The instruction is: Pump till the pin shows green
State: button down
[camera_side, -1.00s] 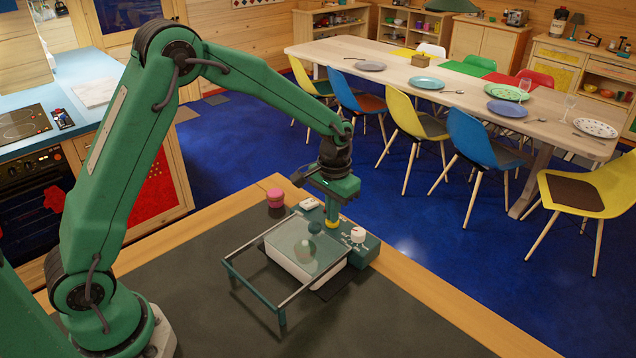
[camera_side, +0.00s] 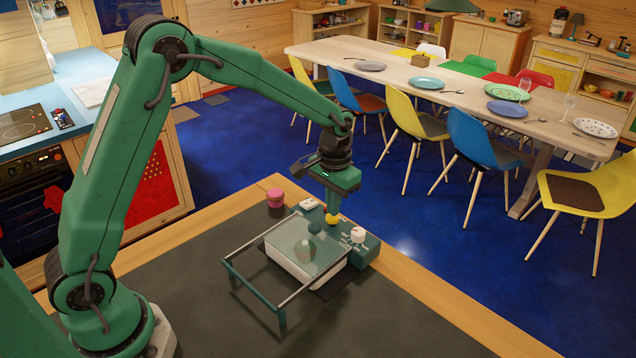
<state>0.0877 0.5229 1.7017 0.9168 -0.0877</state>
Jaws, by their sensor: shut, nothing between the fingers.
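A green pump unit (camera_side: 366,248) stands at the table's far edge, with a white knob (camera_side: 358,235) on its right and a small white part (camera_side: 309,204) on its left. A round yellow knob (camera_side: 332,219) sits on top between them. My gripper (camera_side: 333,208) is shut and empty, pointing down directly above the yellow knob; I cannot tell whether it touches.
The dark mat (camera_side: 400,318) in front and to the right is clear. The table's wooden edge (camera_side: 440,300) runs behind. Chairs and a dining table (camera_side: 440,90) stand far off.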

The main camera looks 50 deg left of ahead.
aim_at(330, 217)
jog(key=shift+r, duration=0.15)
jog(key=shift+r, duration=2.4)
jog(key=shift+s+a+r, duration=0.1)
jog(key=shift+s+r, duration=0.2)
jog(key=shift+r, duration=0.2)
jog(key=s+a+r+t, duration=0.3)
jog(key=s+r, duration=0.7)
jog(key=s, duration=0.3)
jog(key=s+a+t, duration=0.1)
jog(key=s+t, duration=0.1)
jog(key=s, duration=1)
jog(key=shift+r+t, duration=0.15)
jog(key=shift+t, duration=0.15)
